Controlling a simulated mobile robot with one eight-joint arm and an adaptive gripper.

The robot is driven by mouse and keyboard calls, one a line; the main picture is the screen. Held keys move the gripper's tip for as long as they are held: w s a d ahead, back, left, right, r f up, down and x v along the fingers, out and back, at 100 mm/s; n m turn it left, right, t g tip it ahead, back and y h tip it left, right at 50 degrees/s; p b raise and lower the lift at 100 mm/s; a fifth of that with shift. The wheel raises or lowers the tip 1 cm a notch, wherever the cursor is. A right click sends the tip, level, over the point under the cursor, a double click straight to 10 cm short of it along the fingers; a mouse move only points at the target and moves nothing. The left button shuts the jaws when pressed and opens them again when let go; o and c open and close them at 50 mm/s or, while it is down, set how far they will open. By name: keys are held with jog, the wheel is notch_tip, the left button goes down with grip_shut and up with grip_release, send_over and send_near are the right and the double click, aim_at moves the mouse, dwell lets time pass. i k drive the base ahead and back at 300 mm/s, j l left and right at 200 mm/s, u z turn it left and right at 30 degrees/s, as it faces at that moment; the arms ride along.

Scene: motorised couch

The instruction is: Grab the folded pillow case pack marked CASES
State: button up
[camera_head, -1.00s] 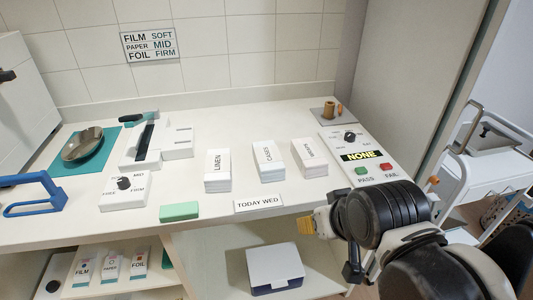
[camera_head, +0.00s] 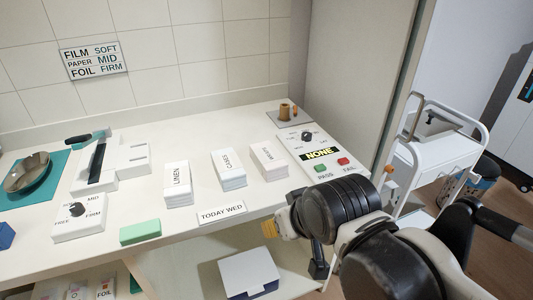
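The folded white pack marked CASES (camera_head: 229,169) lies on the counter, in the middle of a row of three packs. The pack marked LINEN (camera_head: 177,184) is on its left. A similar pack (camera_head: 268,162) with a label I cannot read clearly is on its right. My gripper (camera_head: 271,229) shows as a yellowish tip in front of the counter's front edge, below and to the right of the CASES pack and apart from it. My arm's black and white links hide most of the gripper, so I cannot see whether its fingers are open.
A TODAY WED card (camera_head: 222,213) lies in front of the packs, with a green block (camera_head: 140,231) to its left. A panel reading NONE (camera_head: 320,154) with PASS and FAIL buttons is at right. A white box (camera_head: 249,272) sits below the counter. A trolley (camera_head: 437,150) stands at right.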

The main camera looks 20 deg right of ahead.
aim_at(231, 174)
jog(key=i+l, duration=0.1)
jog(key=l, duration=0.35)
jog(key=i+l, duration=0.1)
jog(key=l, duration=0.3)
jog(key=i+l+u, duration=0.1)
jog(key=l, duration=0.35)
jog(key=i+l, duration=0.1)
jog(key=l, duration=0.35)
